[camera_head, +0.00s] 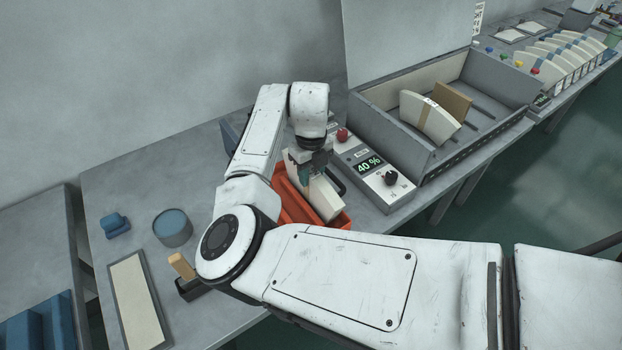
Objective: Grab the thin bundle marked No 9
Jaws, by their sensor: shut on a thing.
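My gripper (311,174) points down over an orange tray (291,205) on the grey table. It is shut on a pale, narrow bundle (326,202) that sits tilted at the tray, its lower end still within the tray's walls. I cannot read any number on this bundle. My own arm hides part of the tray and the far side of the grip.
A control box (372,168) showing 40 % stands right of the tray. Beyond it, a grey bin (484,128) holds a fanned cream bundle (428,118) and a brown board (454,102). Several bundles (570,52) stand far right. A blue-topped tub (173,229) is left.

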